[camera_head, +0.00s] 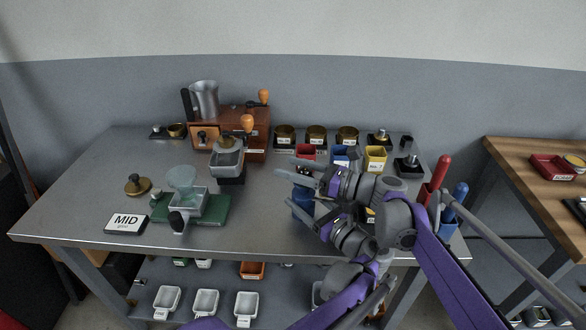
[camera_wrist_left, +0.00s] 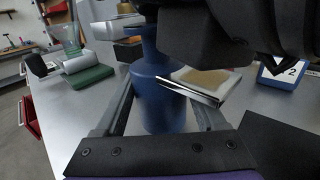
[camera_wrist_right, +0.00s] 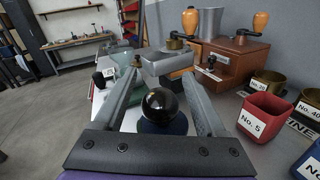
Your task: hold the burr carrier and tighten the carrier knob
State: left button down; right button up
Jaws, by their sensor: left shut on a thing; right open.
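The burr carrier (camera_head: 302,204) is a blue, upright, bottle-shaped body with a narrow neck; in the left wrist view it (camera_wrist_left: 158,100) stands between my left fingers. My left gripper (camera_head: 310,212) is shut on it, low on its side. The carrier knob (camera_wrist_right: 160,105) is a glossy black ball above the blue body, seen from above in the right wrist view. My right gripper (camera_head: 287,168) is open, with one finger on each side of the knob and a gap to it. In the left wrist view my right gripper's dark body covers the carrier's top.
Red (camera_head: 305,150), blue and yellow (camera_head: 376,157) bins stand close behind my right gripper. A wooden grinder (camera_head: 252,133) with orange-knobbed cranks is at the back. A green board (camera_head: 215,210) with a glass funnel and a MID card (camera_head: 126,223) lie left. The bench between is clear.

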notch_tip(320, 180, up, 10)
jog(key=shift+f, duration=0.15)
dwell(0.4)
jog(key=d+f+n+g, duration=0.1)
jog(key=f+n+g, duration=0.1)
jog(key=n, duration=0.1)
jog(key=d+f+n+g+y, duration=0.1)
jog(key=d+f+n+g, duration=0.1)
jog(key=n, duration=0.1)
jog(key=d+f+n+g, duration=0.1)
jog(key=f+n+g, duration=0.1)
jog(key=f+n, duration=0.1)
jog(key=shift+s+d+y, duration=0.2)
jog(key=shift+y, duration=0.2)
jog(key=shift+s+d+f+g, duration=0.15)
jog(key=shift+d+f+g, duration=0.15)
jog(key=shift+d+f, duration=0.35)
jog(key=shift+s+d+f+g, duration=0.1)
jog(key=shift+d+f+g, duration=0.2)
jog(key=shift+d+f, duration=0.3)
jog(key=shift+s+a+f, duration=0.1)
jog(key=shift+a+f, duration=0.05)
jog(key=shift+f, duration=0.05)
jog(key=a, duration=0.6)
jog(key=shift+a, duration=0.4)
